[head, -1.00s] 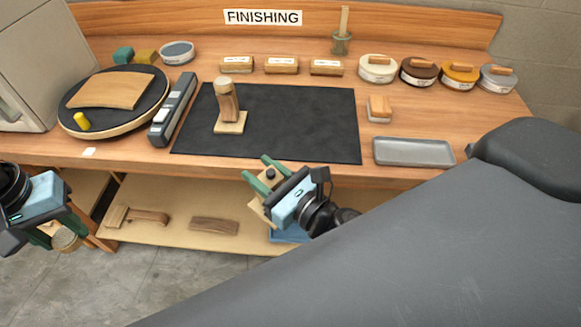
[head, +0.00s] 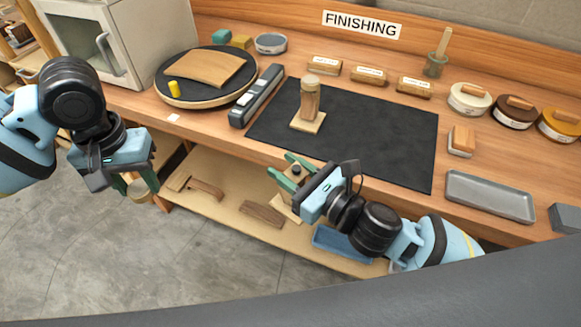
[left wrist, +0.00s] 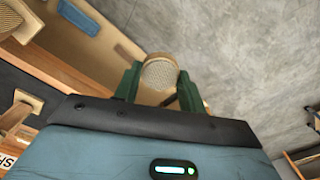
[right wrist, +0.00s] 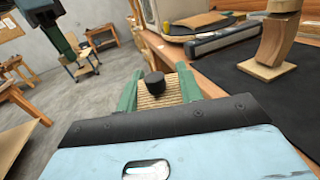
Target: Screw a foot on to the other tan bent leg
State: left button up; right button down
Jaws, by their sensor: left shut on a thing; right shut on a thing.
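My left gripper (head: 146,181) is shut on a round tan foot (head: 140,192), left of the bench; the foot's round face shows in the left wrist view (left wrist: 158,74). My right gripper (head: 290,172) is shut on a tan bent leg (head: 281,180) in front of the bench's edge. The leg's laminated end and a black round piece on it show in the right wrist view (right wrist: 155,88). A square plate (head: 284,208) shows below that gripper; much of the leg is hidden. The foot and held leg are well apart. Another bent leg (head: 308,103) stands on the mat with a round foot on top.
The black mat (head: 385,140) is mostly clear. A turntable (head: 200,98) and grey tool (head: 257,96) lie left of it; a grey tray (head: 490,196) is at right. The lower shelf (head: 215,212) holds a bent leg (head: 205,187) and brown strip (head: 262,213).

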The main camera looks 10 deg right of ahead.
pick_arm(q)
jog(key=shift+d, duration=0.1)
jog(key=w+d+r+m, duration=0.1)
jog(key=d+r+m, duration=0.1)
jog(key=d, duration=0.5)
jog(key=w+d+r+m, duration=0.2)
jog(key=d, duration=0.6)
notch_tip(320, 180, up, 4)
jog(key=m, duration=0.4)
send_over(297, 167)
jog(key=shift+f, duration=0.1)
jog(key=shift+f, duration=1.95)
jog(key=shift+f, duration=0.85)
jog(key=shift+f, duration=0.6)
